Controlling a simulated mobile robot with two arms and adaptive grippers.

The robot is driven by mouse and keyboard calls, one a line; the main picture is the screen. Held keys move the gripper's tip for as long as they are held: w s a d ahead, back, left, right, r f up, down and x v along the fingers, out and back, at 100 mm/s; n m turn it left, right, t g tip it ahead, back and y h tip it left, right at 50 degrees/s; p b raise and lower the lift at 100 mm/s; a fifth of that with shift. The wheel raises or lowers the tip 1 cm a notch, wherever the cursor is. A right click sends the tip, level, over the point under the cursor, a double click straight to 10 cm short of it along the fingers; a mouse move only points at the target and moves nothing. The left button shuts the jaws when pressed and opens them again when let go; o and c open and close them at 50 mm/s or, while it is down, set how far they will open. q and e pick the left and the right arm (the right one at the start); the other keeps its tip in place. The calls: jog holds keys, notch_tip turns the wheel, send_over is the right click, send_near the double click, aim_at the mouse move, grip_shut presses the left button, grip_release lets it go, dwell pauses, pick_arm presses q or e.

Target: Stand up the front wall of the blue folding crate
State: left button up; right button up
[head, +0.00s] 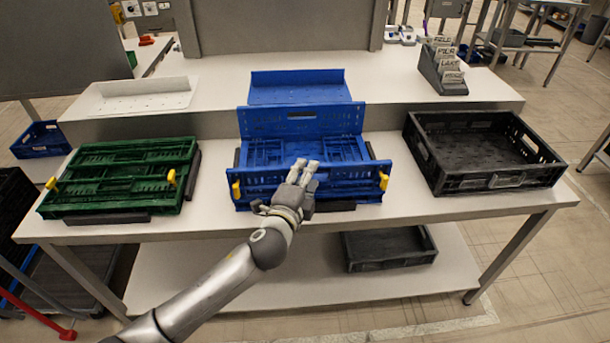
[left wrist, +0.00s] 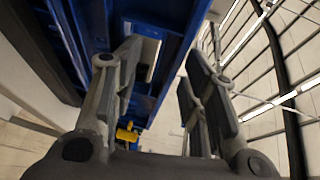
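The blue folding crate (head: 300,121) sits mid-table. Its back wall stands up. Its front wall (head: 345,184), with yellow latches (head: 384,182) at both ends, looks raised along the near side; its exact tilt is hard to tell. The inner panels lie folded flat. My left gripper (head: 306,164) is at the middle of the front wall, fingertips around its top edge level. In the left wrist view its fingers (left wrist: 163,55) are spread, with the blue crate (left wrist: 172,70) behind and between them; contact is unclear. The right gripper is out of view.
A folded green crate (head: 120,178) lies at the left and an open black crate (head: 480,152) stands at the right. A card holder (head: 442,75) is on the rear shelf. A dark tray (head: 390,248) is on the lower shelf. Bare table separates the crates.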

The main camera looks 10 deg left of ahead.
pick_arm(q)
jog(key=s+a+r, duration=0.1)
jog(key=s, duration=1)
jog(key=shift+s+a+r, duration=0.2)
jog(key=shift+s, duration=0.2)
dwell(0.5)
jog(key=s+a+f+n+g+y, duration=0.1)
jog(key=s+a+f+n+g, duration=0.15)
jog(key=f, duration=0.95)
jog(key=s+a+f+n+g, duration=0.2)
jog(key=a+f+g, duration=0.1)
jog(key=f, duration=0.9)
jog(key=s+a+f+n+g+y, duration=0.1)
jog(key=s+a+f+n+g, duration=0.1)
jog(key=f, duration=1)
jog(key=s+a+f+n+g, duration=0.3)
jog(key=s+f+n+g, duration=0.1)
jog(key=s+f, duration=0.9)
jog(key=s+f+n+g, duration=0.2)
jog(key=s+f+n, duration=0.1)
jog(key=s, duration=0.8)
jog(key=s+f+n+g, duration=0.2)
jog(key=s+f, duration=0.4)
jog(key=s, duration=0.5)
jog(key=shift+s+f+n, duration=0.2)
jog(key=shift+s+n, duration=0.15)
jog(key=shift+n, duration=0.1)
